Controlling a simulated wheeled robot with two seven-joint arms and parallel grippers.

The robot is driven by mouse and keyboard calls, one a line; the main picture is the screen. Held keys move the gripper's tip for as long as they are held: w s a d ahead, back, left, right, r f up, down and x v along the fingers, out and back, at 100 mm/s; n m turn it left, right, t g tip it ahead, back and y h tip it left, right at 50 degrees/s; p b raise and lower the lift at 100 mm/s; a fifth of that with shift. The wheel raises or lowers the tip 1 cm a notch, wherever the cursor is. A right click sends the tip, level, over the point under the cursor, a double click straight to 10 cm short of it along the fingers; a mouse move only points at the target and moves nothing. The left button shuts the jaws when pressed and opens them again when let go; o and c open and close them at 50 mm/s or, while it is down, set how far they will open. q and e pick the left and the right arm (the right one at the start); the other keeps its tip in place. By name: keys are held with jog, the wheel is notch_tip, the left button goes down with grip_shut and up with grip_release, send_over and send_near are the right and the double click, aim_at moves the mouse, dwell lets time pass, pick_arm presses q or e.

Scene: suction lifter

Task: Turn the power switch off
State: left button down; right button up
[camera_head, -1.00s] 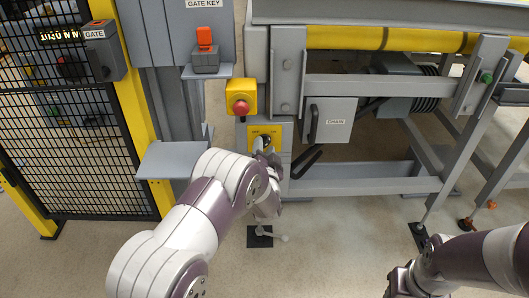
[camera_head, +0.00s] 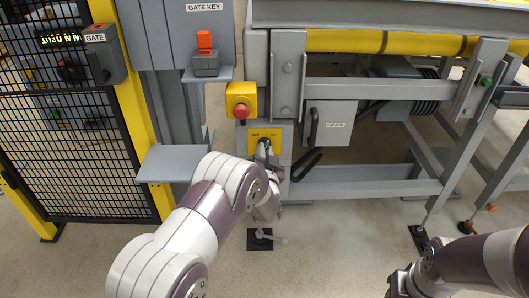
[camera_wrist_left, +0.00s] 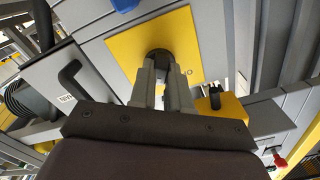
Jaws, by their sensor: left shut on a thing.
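The power switch has a yellow plate (camera_head: 256,133) with small OFF and ON lettering, on a grey box below the red stop button. My left gripper (camera_head: 264,146) is at the front of this plate, and my forearm hides the part below it. In the left wrist view the yellow plate (camera_wrist_left: 188,30) faces me with a dark round knob (camera_wrist_left: 159,54) on it. The two grey fingers of my left gripper (camera_wrist_left: 161,68) are shut on that knob. The right arm shows at the lower right of the head view; its jaws are out of frame.
A red stop button (camera_head: 241,110) on a yellow box sits just above the switch. A grey shelf (camera_head: 172,163) is to the left, and a CHAIN box (camera_head: 328,122) with a handle is to the right. A mesh gate (camera_head: 65,150) stands at far left.

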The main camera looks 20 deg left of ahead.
pick_arm(q)
jog(key=shift+d+f+n+b, duration=0.1)
jog(key=shift+n+b, duration=1.05)
jog(key=shift+n, duration=6.45)
jog(key=c, duration=1.1)
grip_release()
jog(key=p+v, duration=0.4)
jog(key=v, duration=0.8)
jog(key=shift+s+d, duration=0.1)
jog(key=shift+s, duration=0.25)
